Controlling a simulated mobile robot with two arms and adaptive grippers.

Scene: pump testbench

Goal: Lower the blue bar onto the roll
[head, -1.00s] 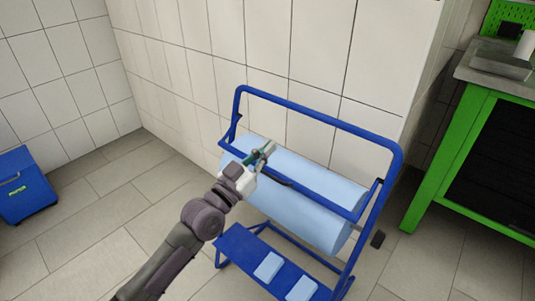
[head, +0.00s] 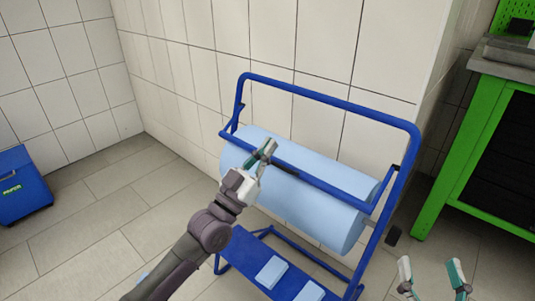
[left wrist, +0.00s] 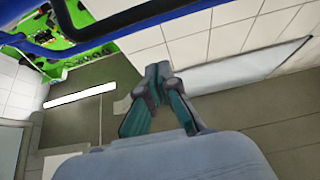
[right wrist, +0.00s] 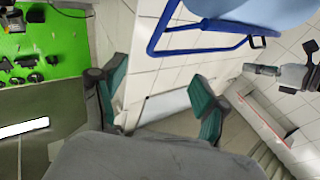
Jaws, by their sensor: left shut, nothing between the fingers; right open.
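The thick light blue roll (head: 310,205) lies across a blue tubular stand. The thin blue bar (head: 325,188) crosses the roll's upper front face, with a dark section near its middle; I cannot tell whether it touches the roll. My left gripper (head: 267,148) is shut and empty, its tips over the roll close to the bar's left part; contact is unclear. In the left wrist view its fingers (left wrist: 158,72) are together. My right gripper (head: 430,263) is open and empty, low and right of the stand. The right wrist view shows its fingers (right wrist: 155,82) apart and the roll (right wrist: 245,8) above.
The stand's upper frame (head: 330,103) arches behind the roll, and its lower shelf (head: 250,262) holds light blue folded cloths (head: 271,272). A green workbench (head: 455,150) stands at the right, a blue bin (head: 22,188) at the far left.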

